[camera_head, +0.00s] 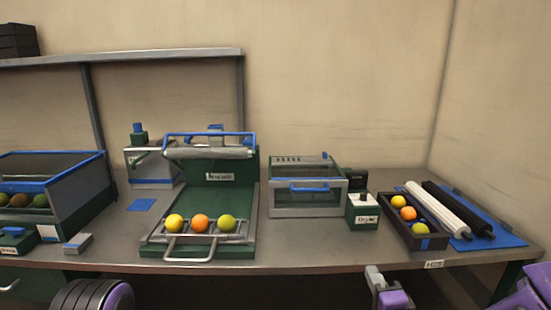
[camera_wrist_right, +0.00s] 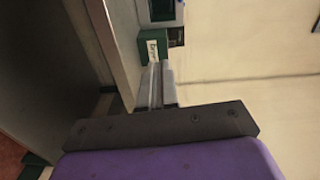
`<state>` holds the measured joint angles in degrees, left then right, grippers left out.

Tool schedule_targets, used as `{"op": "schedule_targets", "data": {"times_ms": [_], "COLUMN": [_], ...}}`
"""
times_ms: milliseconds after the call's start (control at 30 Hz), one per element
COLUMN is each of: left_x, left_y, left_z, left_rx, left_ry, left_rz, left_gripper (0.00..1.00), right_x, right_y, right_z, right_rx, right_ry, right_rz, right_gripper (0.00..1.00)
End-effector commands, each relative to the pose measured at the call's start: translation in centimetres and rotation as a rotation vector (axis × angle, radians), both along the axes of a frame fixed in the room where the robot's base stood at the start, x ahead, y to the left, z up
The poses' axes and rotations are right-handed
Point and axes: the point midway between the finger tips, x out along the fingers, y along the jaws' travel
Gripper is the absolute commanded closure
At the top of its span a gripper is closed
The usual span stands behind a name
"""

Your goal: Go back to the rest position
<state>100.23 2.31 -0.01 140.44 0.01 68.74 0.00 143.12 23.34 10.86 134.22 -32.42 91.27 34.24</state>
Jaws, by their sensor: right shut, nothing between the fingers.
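My right gripper (camera_head: 374,276) shows at the bottom right of centre in the head view, in front of the table's front edge, with purple on its body. Its grey fingers are together and hold nothing; they also show in the right wrist view (camera_wrist_right: 161,85). It is apart from the fruit and the machines. My left gripper is not in view; only a dark and purple part of my arm shows at the bottom left.
The metal table (camera_head: 310,253) holds a green press (camera_head: 246,200) with yellow, orange and green fruits. A black tray (camera_head: 427,242) holds three more fruits. A glass-fronted box (camera_head: 308,211), green block (camera_head: 362,211) and rollers (camera_head: 440,207) stand nearby. A fruit bin (camera_head: 84,191) is at left.

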Motion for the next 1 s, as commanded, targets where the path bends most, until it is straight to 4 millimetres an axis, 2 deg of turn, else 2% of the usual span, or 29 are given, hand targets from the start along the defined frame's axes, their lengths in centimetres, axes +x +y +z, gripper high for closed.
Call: {"op": "schedule_targets", "data": {"times_ms": [167, 267, 467, 567, 667, 767, 800, 900, 1000], "left_x": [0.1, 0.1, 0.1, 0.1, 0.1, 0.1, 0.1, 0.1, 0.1], "left_y": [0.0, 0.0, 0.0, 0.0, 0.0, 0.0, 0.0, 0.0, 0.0], "left_z": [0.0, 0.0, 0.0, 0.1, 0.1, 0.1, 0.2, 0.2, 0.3], "left_rx": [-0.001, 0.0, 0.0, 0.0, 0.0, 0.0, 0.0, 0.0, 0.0], "left_ry": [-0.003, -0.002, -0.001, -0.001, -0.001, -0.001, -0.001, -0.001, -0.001], "left_rz": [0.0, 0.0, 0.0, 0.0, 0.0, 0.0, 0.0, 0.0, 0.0], "left_gripper": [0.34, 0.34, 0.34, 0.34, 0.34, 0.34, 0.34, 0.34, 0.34], "right_x": [-0.3, -1.1, -4.1, -6.6, -10.5, -16.5, -19.3, -25.7, -30.0], "right_y": [-0.1, -0.5, -1.7, -2.6, -3.7, -5.3, -6.0, -7.5, -8.1], "right_z": [-2.2, -4.5, -10.8, -14.9, -19.6, -24.9, -26.7, -30.0, -31.8], "right_rx": [-0.175, -0.274, -0.469, -0.576, -0.696, -0.828, -0.876, -0.95, -0.987], "right_ry": [0.094, 0.173, 0.378, 0.511, 0.674, 0.884, 0.97, 1.145, 1.241], "right_rz": [-0.004, -0.002, 0.019, 0.048, 0.096, 0.173, 0.208, 0.275, 0.331], "right_gripper": [1.0, 1.0, 1.0, 1.0, 1.0, 1.0, 1.0, 1.0, 1.0]}}
